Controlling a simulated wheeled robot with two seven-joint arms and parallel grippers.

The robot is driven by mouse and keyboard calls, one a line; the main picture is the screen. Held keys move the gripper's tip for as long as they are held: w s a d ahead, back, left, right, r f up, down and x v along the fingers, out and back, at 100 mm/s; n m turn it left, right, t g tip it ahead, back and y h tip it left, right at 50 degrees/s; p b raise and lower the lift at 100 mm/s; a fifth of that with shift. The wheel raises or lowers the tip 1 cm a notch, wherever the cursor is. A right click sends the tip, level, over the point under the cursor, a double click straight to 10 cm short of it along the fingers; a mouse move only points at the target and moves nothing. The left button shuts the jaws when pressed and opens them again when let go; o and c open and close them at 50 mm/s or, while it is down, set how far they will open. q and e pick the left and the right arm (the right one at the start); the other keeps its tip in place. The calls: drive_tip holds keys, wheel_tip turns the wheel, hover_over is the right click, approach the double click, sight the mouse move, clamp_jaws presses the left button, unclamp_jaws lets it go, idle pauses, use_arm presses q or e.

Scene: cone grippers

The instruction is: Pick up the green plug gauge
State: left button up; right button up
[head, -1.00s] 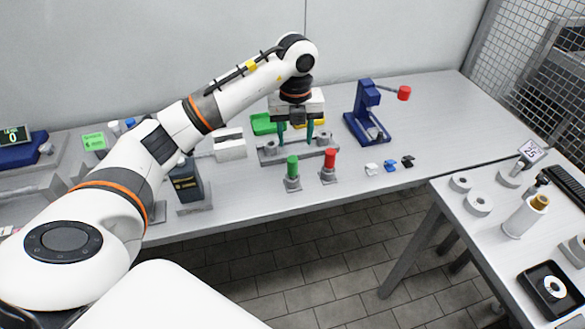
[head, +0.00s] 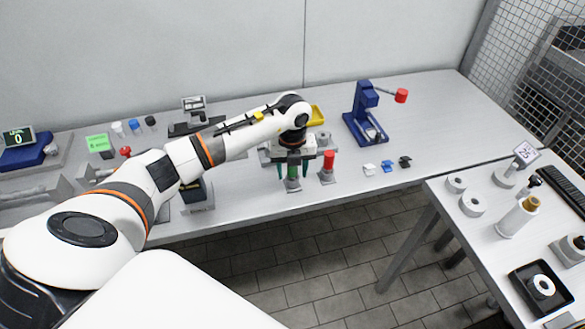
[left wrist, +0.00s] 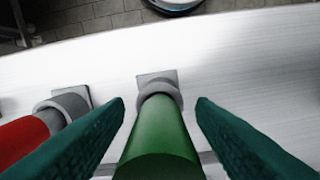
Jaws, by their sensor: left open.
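The green plug gauge (head: 292,171) stands upright in a grey holder near the front edge of the bench. In the left wrist view the green plug gauge (left wrist: 161,140) rises toward the camera between my fingers. My left gripper (head: 294,172) is open, its two green fingers pointing down on either side of the gauge. In the left wrist view the left gripper (left wrist: 160,112) shows a gap between each finger and the gauge. The top of the gauge is hidden under the gripper in the head view. My right gripper is not in view.
A red plug gauge (head: 328,160) stands in its own holder close to the right of the green one. A grey fixture block lies behind, partly hidden. A blue press (head: 364,115) stands back right. Small white, blue and black pieces (head: 387,166) lie right on the bench.

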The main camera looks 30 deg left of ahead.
use_arm(q)
drive_tip(key=c, duration=1)
drive_tip(key=shift+o, duration=0.2)
drive_tip(key=shift+r, duration=0.15)
